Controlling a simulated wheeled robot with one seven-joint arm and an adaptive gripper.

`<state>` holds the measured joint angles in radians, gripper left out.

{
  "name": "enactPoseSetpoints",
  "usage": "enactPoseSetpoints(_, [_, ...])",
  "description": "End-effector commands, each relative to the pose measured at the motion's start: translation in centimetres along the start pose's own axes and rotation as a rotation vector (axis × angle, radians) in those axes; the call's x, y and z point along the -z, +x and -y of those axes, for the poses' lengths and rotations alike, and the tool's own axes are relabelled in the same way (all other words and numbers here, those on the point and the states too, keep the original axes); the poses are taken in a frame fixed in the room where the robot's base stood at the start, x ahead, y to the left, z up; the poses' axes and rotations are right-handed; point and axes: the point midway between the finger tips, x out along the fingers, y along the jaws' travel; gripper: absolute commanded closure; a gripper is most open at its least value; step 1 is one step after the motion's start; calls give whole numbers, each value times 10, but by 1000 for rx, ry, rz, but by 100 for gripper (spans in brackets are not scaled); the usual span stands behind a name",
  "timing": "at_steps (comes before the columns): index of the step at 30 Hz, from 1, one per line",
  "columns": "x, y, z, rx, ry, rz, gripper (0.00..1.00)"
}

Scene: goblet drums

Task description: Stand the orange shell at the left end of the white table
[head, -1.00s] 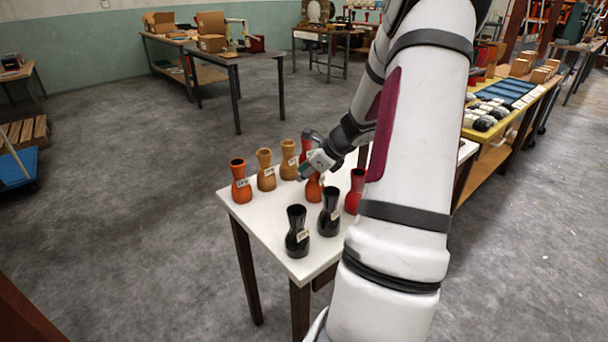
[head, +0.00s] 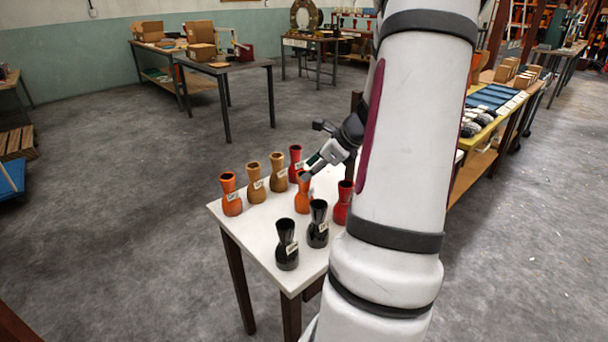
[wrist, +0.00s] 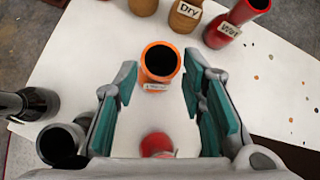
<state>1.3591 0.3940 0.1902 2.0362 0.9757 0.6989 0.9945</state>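Two orange shells stand upright on the white table (head: 262,232). One orange shell (head: 231,195) with a white label is at the table's left end. The other orange shell (head: 302,196) stands farther right, beside my gripper (head: 309,175). In the wrist view, an orange shell (wrist: 160,66), with a dark open mouth and a small label, is between the tips of my open gripper (wrist: 158,85). The teal pads are on either side with visible gaps. Whether the pads are level with its body cannot be told. The head view partly hides my fingers.
Two tan shells (head: 256,184) (head: 278,174) and a red shell (head: 295,158) stand behind. Two black shells (head: 287,246) (head: 317,224) are in front; a red shell (head: 342,203) is to the right and shows between my fingers near the palm (wrist: 157,145). Bare tabletop lies at the left front.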

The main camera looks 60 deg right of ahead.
Motion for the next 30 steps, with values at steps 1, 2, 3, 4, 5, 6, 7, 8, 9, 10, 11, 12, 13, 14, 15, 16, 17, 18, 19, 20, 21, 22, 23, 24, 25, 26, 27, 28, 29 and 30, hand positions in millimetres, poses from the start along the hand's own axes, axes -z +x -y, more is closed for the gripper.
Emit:
enactPoseSetpoints(1, [-1, -7, 0, 1, -1, 0, 63])
enactPoseSetpoints(2, [-1, -9, 0, 1, -1, 0, 63])
enactPoseSetpoints(3, [0, -12, 0, 1, 0, 0, 63])
enactPoseSetpoints(4, [0, -13, 0, 0, 0, 0, 63])
enactPoseSetpoints(5, [0, -14, 0, 0, 1, 0, 63])
enactPoseSetpoints(6, [0, -16, 0, 0, 1, 0, 63])
enactPoseSetpoints(7, [0, -16, 0, -1, 0, 1, 63])
enactPoseSetpoints(8, [-1, -16, -1, -2, -4, 0, 63])
enactPoseSetpoints(9, [-5, -16, -4, -7, -20, 0, 63])
enactPoseSetpoints(10, [-9, -16, -8, -14, -41, -1, 63])
enactPoseSetpoints(11, [-16, -16, -14, -25, -73, -3, 63])
enactPoseSetpoints(12, [-27, -17, -26, -44, -132, -7, 63])
enactPoseSetpoints(13, [-37, -17, -38, -63, -189, -10, 63])
enactPoseSetpoints(14, [-48, -18, -52, -86, -259, -13, 63])
enactPoseSetpoints(15, [-64, -20, -73, -120, -363, -18, 63])
enactPoseSetpoints(16, [-76, -23, -92, -149, -451, -21, 63])
enactPoseSetpoints(17, [-86, -26, -111, -179, -543, -24, 63])
enactPoseSetpoints(18, [-99, -31, -138, -219, -671, -26, 63])
enactPoseSetpoints(19, [-107, -36, -158, -250, -766, -28, 63])
enactPoseSetpoints(20, [-113, -41, -178, -280, -860, -29, 63])
enactPoseSetpoints(21, [-119, -48, -204, -320, -984, -29, 63])
enactPoseSetpoints(22, [-122, -54, -223, -349, -1076, -28, 63])
enactPoseSetpoints(23, [-124, -61, -241, -377, -1168, -26, 63])
enactPoseSetpoints(24, [-125, -70, -264, -415, -1291, -24, 63])
enactPoseSetpoints(25, [-124, -77, -281, -443, -1382, -21, 63])
enactPoseSetpoints(26, [-122, -85, -297, -469, -1471, -18, 63])
enactPoseSetpoints(27, [-118, -95, -316, -505, -1590, -13, 63])
enactPoseSetpoints(28, [-114, -103, -330, -530, -1679, -9, 63])
enactPoseSetpoints(29, [-109, -111, -343, -556, -1767, -4, 63])
enactPoseSetpoints(30, [-102, -122, -359, -588, -1884, 3, 63])
